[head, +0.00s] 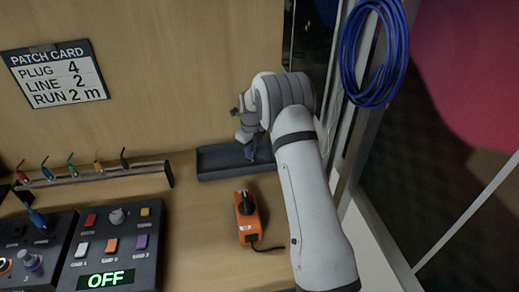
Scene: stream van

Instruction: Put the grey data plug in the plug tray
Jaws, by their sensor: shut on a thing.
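The plug tray (222,171) is a long, low dark grey tray against the back wall. My gripper (246,143) is over the right part of the tray, with its fingers pointing down. It is shut on a small dark bluish thing (250,153) at or just above the tray floor. My wrist and arm partly cover this spot, and I cannot tell whether the held thing is the grey data plug. A dark-topped plug (124,158) stands at the right end of the plug rack (95,177).
Red, blue, green and yellow plugs also stand in the rack, left of the tray. An orange box (246,222) with a black knob and cable lies in front of the tray. A button panel (112,245) reads OFF. A blue cable coil (376,52) hangs at right.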

